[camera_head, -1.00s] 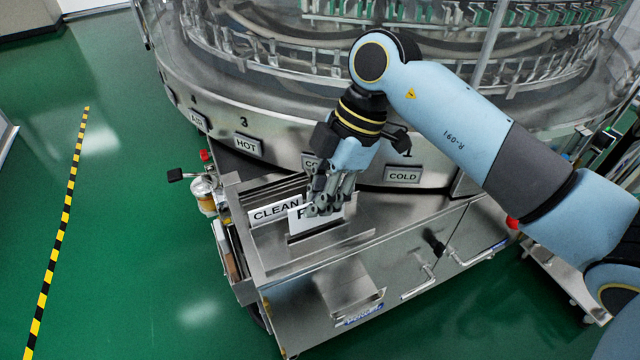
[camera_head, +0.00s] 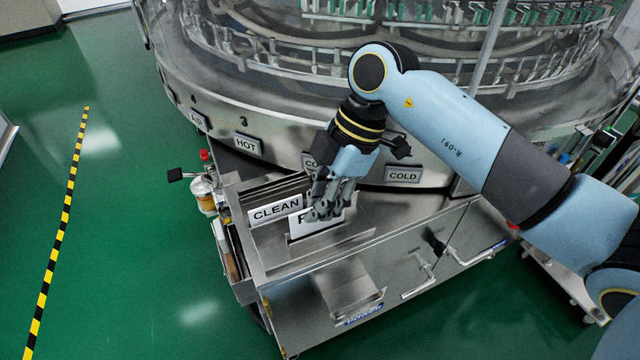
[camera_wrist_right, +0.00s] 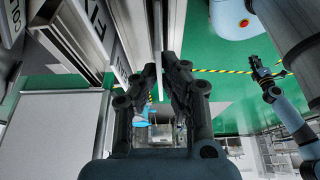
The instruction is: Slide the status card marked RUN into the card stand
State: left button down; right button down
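The white status card (camera_head: 296,226), its first letter showing as R and the rest hidden by the fingers, stands upright at the slotted steel card stand (camera_head: 352,240). Its lower edge is at the slot; how deep it sits I cannot tell. My right gripper (camera_head: 326,208) is shut on the card from above. In the right wrist view the card (camera_wrist_right: 158,45) is a thin edge between the fingertips (camera_wrist_right: 161,75). A blue arm with a dark gripper (camera_wrist_right: 263,72), seemingly my left, is small there; its fingers are unclear.
A CLEAN card (camera_head: 275,210) stands in a rack just behind the stand. The round washer with HOT (camera_head: 247,145) and COLD (camera_head: 403,175) plates rises behind. A steel cabinet (camera_head: 400,270) is below. Green floor (camera_head: 150,230) is clear at left.

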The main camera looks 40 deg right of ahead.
jog(key=shift+f, duration=0.25)
dwell(0.4)
jog(key=shift+f, duration=0.35)
jog(key=c, duration=1.4)
grip_release()
jog(key=shift+o, duration=0.2)
jog(key=o, duration=0.4)
jog(key=shift+c, duration=0.2)
